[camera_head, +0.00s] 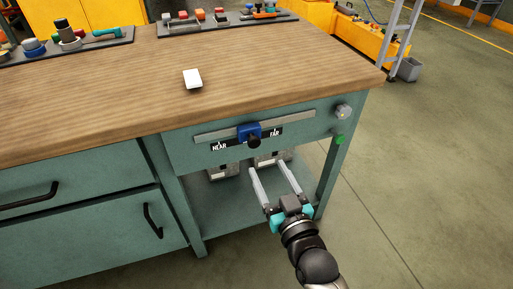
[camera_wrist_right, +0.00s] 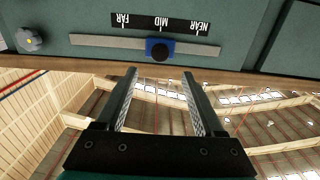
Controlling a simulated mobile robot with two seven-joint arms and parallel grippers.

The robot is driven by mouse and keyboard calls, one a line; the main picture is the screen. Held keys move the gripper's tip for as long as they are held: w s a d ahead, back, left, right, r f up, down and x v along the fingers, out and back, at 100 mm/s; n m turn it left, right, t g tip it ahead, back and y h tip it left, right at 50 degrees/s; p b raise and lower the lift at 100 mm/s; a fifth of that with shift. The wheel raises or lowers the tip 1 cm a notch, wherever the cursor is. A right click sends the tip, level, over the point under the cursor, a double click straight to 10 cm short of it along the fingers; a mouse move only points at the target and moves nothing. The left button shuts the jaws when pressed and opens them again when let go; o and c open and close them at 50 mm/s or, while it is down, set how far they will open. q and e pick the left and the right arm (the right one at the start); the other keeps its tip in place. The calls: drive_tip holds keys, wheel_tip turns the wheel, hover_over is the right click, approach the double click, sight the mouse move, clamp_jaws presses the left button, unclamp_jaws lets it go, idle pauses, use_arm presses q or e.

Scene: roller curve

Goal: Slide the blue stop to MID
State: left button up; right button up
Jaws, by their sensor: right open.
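The blue stop (camera_head: 245,128) with its black knob sits on a grey rail (camera_head: 300,121) on the front of the workbench. The label strip (camera_head: 220,147) reads NEAR at left and FAR at right; the stop hides its middle. In the right wrist view, turned upside down, the stop (camera_wrist_right: 152,52) is level with the MID mark (camera_wrist_right: 170,23), perhaps slightly toward FAR. My right gripper (camera_head: 267,166) is open and empty, its fingers pointing up toward the rail, apart from the stop. In the wrist view its fingertips (camera_wrist_right: 159,73) straddle the line of the knob. My left gripper is out of view.
A white block (camera_head: 193,79) lies on the wooden benchtop (camera_head: 110,100). Grey boxes stand on the shelf (camera_head: 215,205) below.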

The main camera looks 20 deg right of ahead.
sight(255, 143)
drive_tip(key=w+b, duration=0.2)
drive_tip(key=w, duration=0.5)
drive_tip(key=shift+w+a+f, duration=0.1)
drive_tip(key=shift+w+a, duration=0.05)
drive_tip(key=shift+w, duration=0.2)
use_arm(q)
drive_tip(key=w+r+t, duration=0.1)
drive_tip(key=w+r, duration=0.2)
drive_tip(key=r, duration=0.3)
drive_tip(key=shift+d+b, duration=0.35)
drive_tip(key=shift+b, duration=0.05)
use_arm(e)
drive_tip(key=shift+w, duration=0.8)
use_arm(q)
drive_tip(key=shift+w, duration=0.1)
use_arm(e)
drive_tip(key=shift+c, duration=0.2)
clamp_jaws()
